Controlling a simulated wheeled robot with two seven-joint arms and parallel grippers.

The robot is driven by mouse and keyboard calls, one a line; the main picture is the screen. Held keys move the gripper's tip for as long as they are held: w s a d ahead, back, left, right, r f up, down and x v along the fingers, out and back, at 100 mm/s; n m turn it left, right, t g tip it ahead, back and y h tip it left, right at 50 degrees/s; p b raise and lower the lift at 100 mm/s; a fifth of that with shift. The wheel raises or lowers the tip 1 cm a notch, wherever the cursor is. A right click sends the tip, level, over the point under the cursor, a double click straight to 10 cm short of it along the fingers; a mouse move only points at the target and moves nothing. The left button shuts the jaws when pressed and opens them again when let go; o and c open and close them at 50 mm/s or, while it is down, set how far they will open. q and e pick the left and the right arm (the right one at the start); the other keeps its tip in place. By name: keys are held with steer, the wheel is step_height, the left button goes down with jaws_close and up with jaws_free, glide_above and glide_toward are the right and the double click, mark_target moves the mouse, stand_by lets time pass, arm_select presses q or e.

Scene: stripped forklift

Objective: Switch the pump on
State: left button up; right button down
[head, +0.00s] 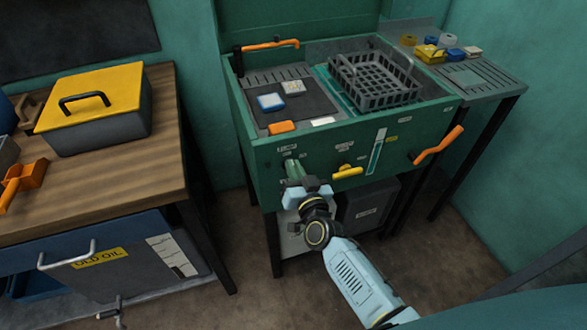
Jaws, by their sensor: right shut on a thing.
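The green washer tank (262,160) stands against the wall, with small labels and controls on its front panel. My right gripper (294,178) is at the left part of this panel, shut on a small control there, which I take for the pump switch. The jaws hide most of the control, so its setting cannot be told. A yellow handle (347,172) and a green level gauge (377,152) sit to the right on the panel. My left gripper is not in view.
An orange lever (440,146) sticks out at the panel's right end. A black basket (374,82) sits in the tank. A wooden bench (105,180) with a yellow-lidded box (92,95) stands at left. A side table (480,78) stands at right.

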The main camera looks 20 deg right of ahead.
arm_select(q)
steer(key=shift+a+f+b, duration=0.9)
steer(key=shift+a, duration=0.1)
arm_select(e)
steer(key=m, duration=0.6)
steer(key=d+f+m, duration=0.1)
steer(key=m, duration=0.3)
steer(key=shift+f, duration=0.1)
steer(key=shift+m, duration=0.3)
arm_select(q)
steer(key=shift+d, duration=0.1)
arm_select(e)
steer(key=c, duration=1.5)
jaws_free()
steer(key=shift+s, duration=0.15)
